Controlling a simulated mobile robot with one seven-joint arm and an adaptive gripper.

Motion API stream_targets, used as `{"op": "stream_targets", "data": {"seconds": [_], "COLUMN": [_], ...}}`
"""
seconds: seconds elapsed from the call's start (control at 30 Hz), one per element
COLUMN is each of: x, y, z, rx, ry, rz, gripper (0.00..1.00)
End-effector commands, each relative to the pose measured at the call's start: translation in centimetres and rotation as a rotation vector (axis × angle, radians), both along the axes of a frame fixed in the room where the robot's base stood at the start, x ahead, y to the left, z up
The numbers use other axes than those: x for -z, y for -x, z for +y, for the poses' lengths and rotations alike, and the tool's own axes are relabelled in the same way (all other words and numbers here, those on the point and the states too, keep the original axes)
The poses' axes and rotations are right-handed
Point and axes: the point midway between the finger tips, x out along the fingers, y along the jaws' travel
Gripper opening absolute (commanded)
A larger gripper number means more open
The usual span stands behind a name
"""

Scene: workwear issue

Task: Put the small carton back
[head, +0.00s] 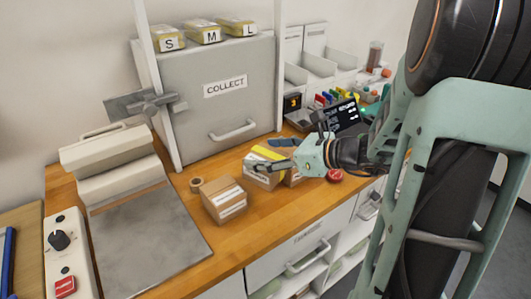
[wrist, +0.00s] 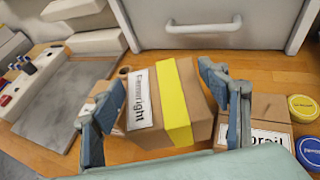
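Three brown cartons stand on the wooden counter, and I cannot tell for sure which one the task calls small. One with a yellow stripe and white label (head: 259,180) is under my gripper (head: 266,160); in the wrist view this striped carton (wrist: 152,135) lies between the two fingers. My gripper (wrist: 168,110) is open, its fingers wide apart on either side, with no clear grip. A third carton (wrist: 268,105) with a white label is just right of the striped one, partly hidden by the right finger.
A grey cabinet marked COLLECT (head: 225,115) stands behind. A grey plate machine (head: 150,240) is at the left, with a small tan roll (head: 196,184) near it. Round tins (wrist: 304,107) and a dark display (head: 341,117) are at the right. The counter's front edge is clear.

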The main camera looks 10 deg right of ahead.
Motion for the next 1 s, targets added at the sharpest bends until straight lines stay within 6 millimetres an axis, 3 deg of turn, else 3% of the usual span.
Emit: {"op": "stream_targets", "data": {"seconds": [0.1,0.37,0.57,1.0], "x": [0.0,-0.1,-1.5,-4.9], "y": [0.0,0.0,0.0,6.1], "z": [0.0,0.0,0.0,-6.2], "rx": [0.000,0.000,0.001,0.004], "ry": [0.000,0.000,0.000,0.001], "rz": [0.000,0.000,0.000,-0.001], "gripper": [0.82,0.82,0.82,0.82]}}
